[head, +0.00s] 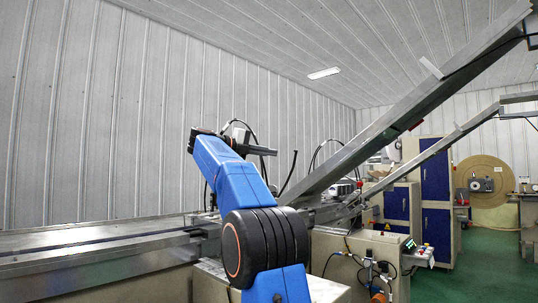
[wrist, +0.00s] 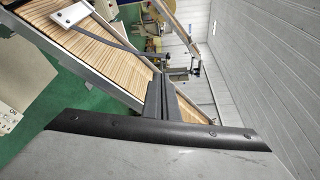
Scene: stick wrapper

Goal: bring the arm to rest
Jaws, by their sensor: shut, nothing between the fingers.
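My blue arm (head: 228,175) is raised and bent in the middle of the head view. Its dark wrist end points right, in front of the white panelled wall. My gripper (wrist: 160,85) shows in the wrist view as dark fingers, shut and empty. In the head view the gripper (head: 265,151) is small and its fingers are hard to make out. Nothing appears to touch it.
A long metal conveyor bed (head: 90,250) runs behind my arm on the left. A steep metal chute (head: 400,115) rises to the upper right. In the wrist view, the chute holds wooden sticks (wrist: 90,50). A control box (head: 418,254) stands at right; green floor (head: 490,250) is open beyond.

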